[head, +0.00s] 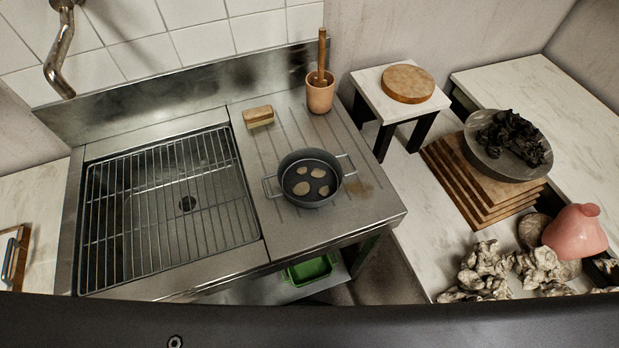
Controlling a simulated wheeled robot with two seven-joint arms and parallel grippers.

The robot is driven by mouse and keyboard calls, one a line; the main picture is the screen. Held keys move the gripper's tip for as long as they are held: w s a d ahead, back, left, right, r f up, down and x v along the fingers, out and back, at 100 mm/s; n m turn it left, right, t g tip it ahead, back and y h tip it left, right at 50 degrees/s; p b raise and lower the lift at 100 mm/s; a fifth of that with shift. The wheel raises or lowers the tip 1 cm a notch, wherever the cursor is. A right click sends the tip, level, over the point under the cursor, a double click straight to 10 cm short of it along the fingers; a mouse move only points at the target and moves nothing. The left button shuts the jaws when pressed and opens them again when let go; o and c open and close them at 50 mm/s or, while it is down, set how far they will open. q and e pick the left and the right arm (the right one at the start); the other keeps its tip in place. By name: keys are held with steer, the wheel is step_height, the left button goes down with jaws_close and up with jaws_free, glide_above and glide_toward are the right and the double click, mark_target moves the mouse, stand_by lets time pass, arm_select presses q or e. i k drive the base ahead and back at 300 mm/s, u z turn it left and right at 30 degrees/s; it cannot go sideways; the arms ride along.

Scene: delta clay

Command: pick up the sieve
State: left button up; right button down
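A dark round vessel (311,202) with two wire handles stands on the ribbed steel drainboard, right of the sink. It is the only thing in view that could be the sieve, but I cannot make out a mesh. Several pale, flat pieces (302,188) show inside it. Neither of my grippers is in view.
A wire rack (160,225) covers the sink at left. A sponge or brush (258,117) and a terracotta pot (320,95) with a wooden handle stand behind the vessel. At right are stacked boards under a grey bowl (483,168), a pink jar (575,232) and pale lumps (485,270).

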mark_target(308, 177)
steer(key=u, duration=0.1)
steer(key=k, duration=0.85)
steer(key=z, duration=0.5)
